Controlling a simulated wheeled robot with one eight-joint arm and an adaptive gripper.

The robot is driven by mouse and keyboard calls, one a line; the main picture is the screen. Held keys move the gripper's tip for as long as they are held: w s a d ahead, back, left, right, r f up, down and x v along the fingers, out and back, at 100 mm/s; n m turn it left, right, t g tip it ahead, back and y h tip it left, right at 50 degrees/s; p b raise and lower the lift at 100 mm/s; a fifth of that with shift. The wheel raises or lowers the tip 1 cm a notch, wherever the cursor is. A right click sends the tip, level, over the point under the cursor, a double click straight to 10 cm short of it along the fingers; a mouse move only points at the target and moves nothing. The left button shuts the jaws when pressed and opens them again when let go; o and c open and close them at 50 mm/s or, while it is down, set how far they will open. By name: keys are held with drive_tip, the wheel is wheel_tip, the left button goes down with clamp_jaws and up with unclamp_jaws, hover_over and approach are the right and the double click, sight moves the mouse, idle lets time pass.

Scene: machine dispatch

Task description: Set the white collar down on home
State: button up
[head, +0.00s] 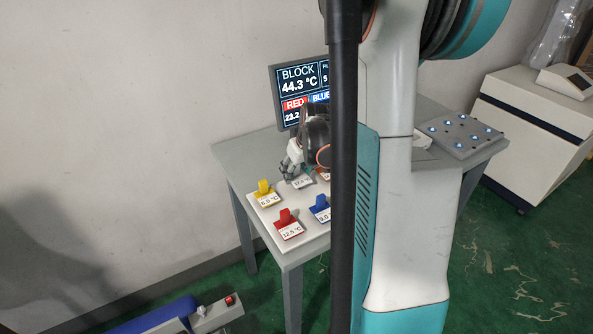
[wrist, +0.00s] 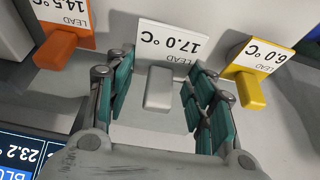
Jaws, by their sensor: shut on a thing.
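The white collar (wrist: 159,90) has a pale block-like grip and a white plate reading LEAD 17.0 °C, upside down in the wrist view. Its plate also shows small in the head view (head: 303,183). In the head view my gripper (head: 291,166) is over the back of the pale board, partly behind my own arm. I cannot tell whether the collar touches the surface below. No spot marked home is readable.
Orange (wrist: 63,48) and yellow (wrist: 250,90) collars flank the white one. Red (head: 287,219) and blue (head: 320,208) collars stand nearer the table's front. A monitor (head: 291,88) stands behind. A grey panel with blue lights (head: 460,134) lies at the table's right end.

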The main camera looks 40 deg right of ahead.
sight(304, 184)
drive_tip(key=shift+f+b, duration=0.9)
drive_tip(key=shift+f, duration=0.25)
drive_tip(key=o, duration=1.4)
drive_tip(key=shift+c, duration=0.2)
drive_tip(key=shift+r, duration=0.1)
drive_tip(key=v, duration=1.1)
drive_tip(key=shift+s+r, duration=0.2)
drive_tip(key=shift+r, duration=0.2)
